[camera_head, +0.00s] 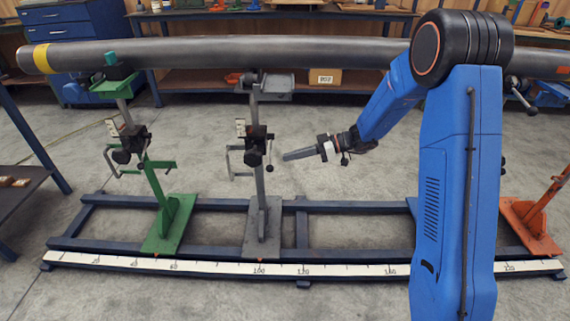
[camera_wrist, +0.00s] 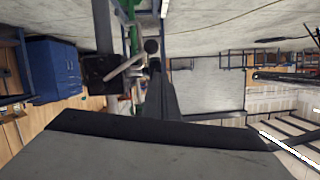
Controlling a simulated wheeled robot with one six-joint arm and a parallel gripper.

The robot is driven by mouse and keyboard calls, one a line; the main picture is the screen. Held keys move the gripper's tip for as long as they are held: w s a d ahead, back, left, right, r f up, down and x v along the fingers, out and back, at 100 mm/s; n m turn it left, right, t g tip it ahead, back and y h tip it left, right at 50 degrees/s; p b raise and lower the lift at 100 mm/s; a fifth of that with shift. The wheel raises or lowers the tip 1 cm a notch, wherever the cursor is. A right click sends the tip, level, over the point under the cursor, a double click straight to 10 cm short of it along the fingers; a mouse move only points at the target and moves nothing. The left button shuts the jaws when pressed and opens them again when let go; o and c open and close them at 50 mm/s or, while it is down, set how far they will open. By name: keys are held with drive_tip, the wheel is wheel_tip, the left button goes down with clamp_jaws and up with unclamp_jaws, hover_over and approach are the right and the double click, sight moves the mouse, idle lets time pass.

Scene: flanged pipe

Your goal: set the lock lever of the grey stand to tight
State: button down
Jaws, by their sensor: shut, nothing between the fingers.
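The grey stand (camera_head: 261,200) stands upright on the blue floor frame, left of centre in the head view. Its black clamp block (camera_head: 257,146) carries a small lock lever (camera_head: 270,160) that hangs down on the right side and ends in a dark knob. In the wrist view, the lever (camera_wrist: 124,69) runs slantwise from the dark block to its round knob (camera_wrist: 151,46). My gripper (camera_head: 286,156) is shut and empty, pointing left, just right of the lever. Its dark fingers (camera_wrist: 158,85) show close to the knob; I cannot tell whether they touch.
A long grey pipe (camera_head: 200,52) runs across above the stands. A green stand (camera_head: 160,205) is to the left and an orange stand (camera_head: 532,215) to the right. A scale strip (camera_head: 215,267) lies along the frame's front.

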drive_tip(key=v, duration=0.8)
drive_tip(key=shift+s, duration=0.4)
drive_tip(key=shift+d, duration=0.1)
drive_tip(key=shift+s+r, duration=0.1)
drive_tip(key=s+d+r+m+h, duration=0.2)
drive_tip(key=s+r+m+h, duration=0.15)
drive_tip(key=s, duration=0.65)
drive_tip(key=s+d+r+m+h, duration=0.25)
drive_tip(key=s+r, duration=0.25)
drive_tip(key=s, duration=0.5)
drive_tip(key=s+d+r+m+t+h, duration=0.1)
drive_tip(key=s+d+m+h, duration=0.3)
drive_tip(key=s, duration=0.5)
drive_tip(key=s+d+r+m+t+h, duration=0.1)
drive_tip(key=s+d+m+t+h, duration=0.3)
drive_tip(key=s+d, duration=0.5)
drive_tip(key=shift+s+d+m+h, duration=0.3)
drive_tip(key=shift+d+m, duration=0.05)
drive_tip(key=shift+m, duration=0.65)
